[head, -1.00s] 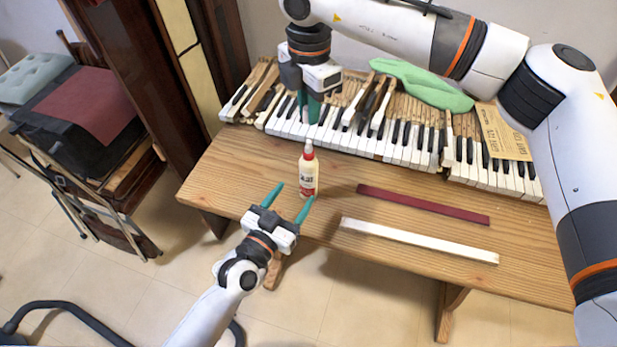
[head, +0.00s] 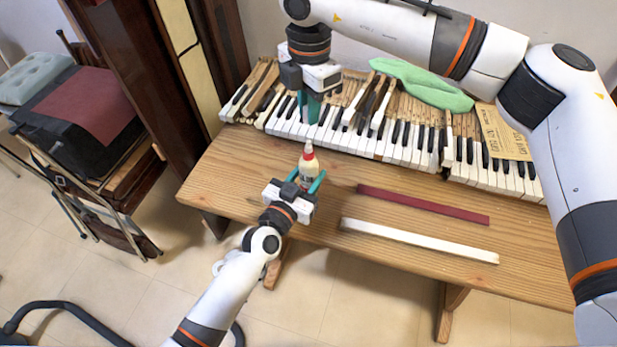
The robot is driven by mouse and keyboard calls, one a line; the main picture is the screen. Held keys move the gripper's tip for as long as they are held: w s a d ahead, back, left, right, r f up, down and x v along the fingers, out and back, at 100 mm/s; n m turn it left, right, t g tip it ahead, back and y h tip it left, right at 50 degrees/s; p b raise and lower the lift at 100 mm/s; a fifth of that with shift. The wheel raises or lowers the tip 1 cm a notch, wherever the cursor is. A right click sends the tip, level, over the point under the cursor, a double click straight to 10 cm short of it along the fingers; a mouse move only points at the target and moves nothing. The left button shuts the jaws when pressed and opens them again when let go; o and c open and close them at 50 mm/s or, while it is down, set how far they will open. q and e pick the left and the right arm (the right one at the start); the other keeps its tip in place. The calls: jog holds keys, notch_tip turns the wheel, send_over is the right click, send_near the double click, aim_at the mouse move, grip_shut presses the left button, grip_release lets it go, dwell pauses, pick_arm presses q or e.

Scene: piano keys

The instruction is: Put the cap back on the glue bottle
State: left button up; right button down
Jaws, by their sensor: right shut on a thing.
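The glue bottle (head: 308,164) stands upright on the wooden table, with a cream body, a red collar and a pale pointed nozzle. My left gripper (head: 305,178) is open at the bottle, one teal finger on each side of its body. Whether the fingers touch it I cannot tell. My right gripper (head: 311,112) points down over the keys, behind and above the bottle, apart from it. It is shut on the cap, which its teal fingers hide from this view.
A piano keyboard (head: 400,152) runs along the back of the table (head: 245,180). A green cloth (head: 425,86) and a tan paper packet (head: 503,135) lie on it. A dark red strip (head: 425,205) and a white strip (head: 420,241) lie right of the bottle. The table's left part is clear.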

aim_at(309, 141)
pick_arm(q)
grip_shut()
pick_arm(e)
jog(key=shift+a+f, duration=0.1)
jog(key=shift+f, duration=2.4)
jog(key=shift+f, duration=0.85)
jog(key=shift+f, duration=0.6)
